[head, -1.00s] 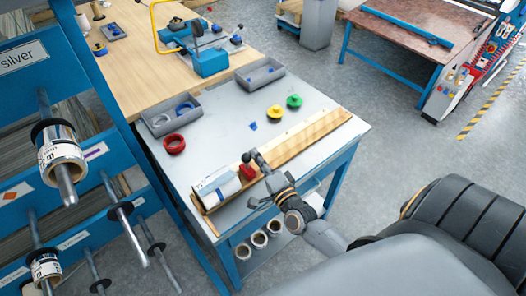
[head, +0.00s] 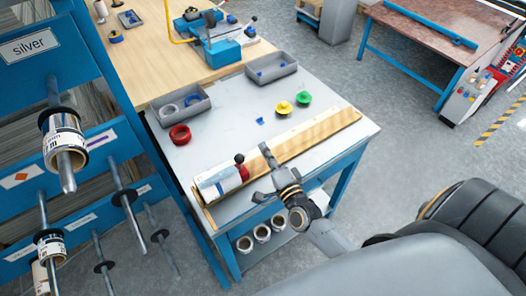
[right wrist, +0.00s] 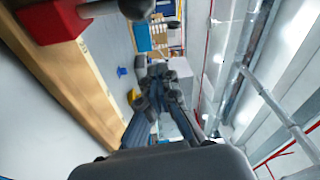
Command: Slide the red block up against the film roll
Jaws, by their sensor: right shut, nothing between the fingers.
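The film roll (head: 218,183), white with a printed label, lies at the left end of the wooden board on the grey table. The red block (head: 243,172), with a dark round knob, stands at the roll's right end. It looks touching or nearly touching; I cannot tell if a thin gap remains. My right gripper (head: 264,149) is shut and empty, just right of the block and apart from it. The right wrist view shows the red block (right wrist: 52,20) at top left, its metal stem and dark knob beside it. My left gripper is not in view.
The wooden board (head: 315,130) runs along the table's front edge. Behind it are a red ring (head: 180,134), yellow (head: 284,107) and green (head: 304,98) knobs, a small blue piece (head: 260,121) and two grey bins (head: 183,107) (head: 271,69).

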